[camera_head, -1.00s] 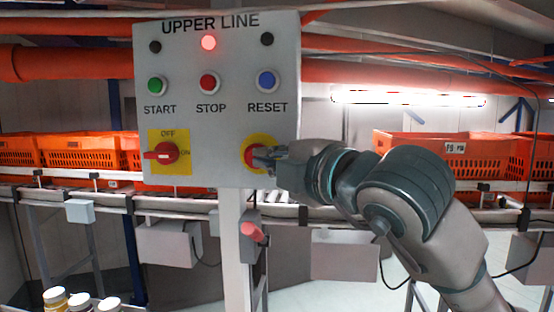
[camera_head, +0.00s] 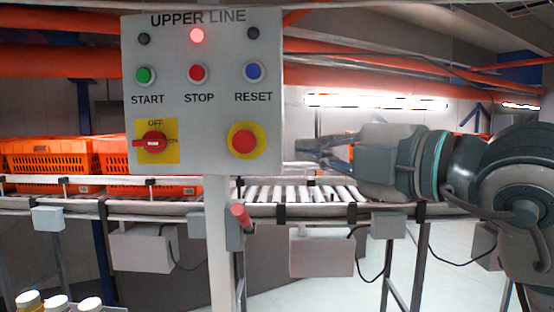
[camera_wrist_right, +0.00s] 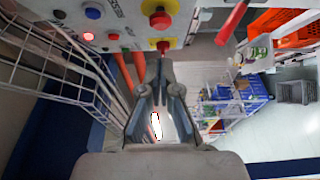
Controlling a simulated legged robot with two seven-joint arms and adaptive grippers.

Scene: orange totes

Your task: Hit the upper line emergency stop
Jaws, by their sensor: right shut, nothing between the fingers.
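The UPPER LINE control panel (camera_head: 205,110) stands upright on a post in the head view. Its emergency stop, a red mushroom button (camera_head: 243,141) on a yellow round plate, sits at the lower right and also shows in the right wrist view (camera_wrist_right: 159,18). The middle red lamp (camera_head: 196,35) at the top is lit. My right gripper (camera_head: 300,146) is shut and empty, to the right of the panel and apart from the button. It shows in the wrist view too (camera_wrist_right: 159,60). My left gripper is not in view.
Green START (camera_head: 144,75), red STOP (camera_head: 196,73) and blue RESET (camera_head: 253,71) buttons and a red rotary switch (camera_head: 152,142) share the panel. Orange totes (camera_head: 48,156) stand on the conveyor at left. Roller conveyor (camera_head: 300,193) runs behind. Lidded jars (camera_head: 57,303) stand at bottom left.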

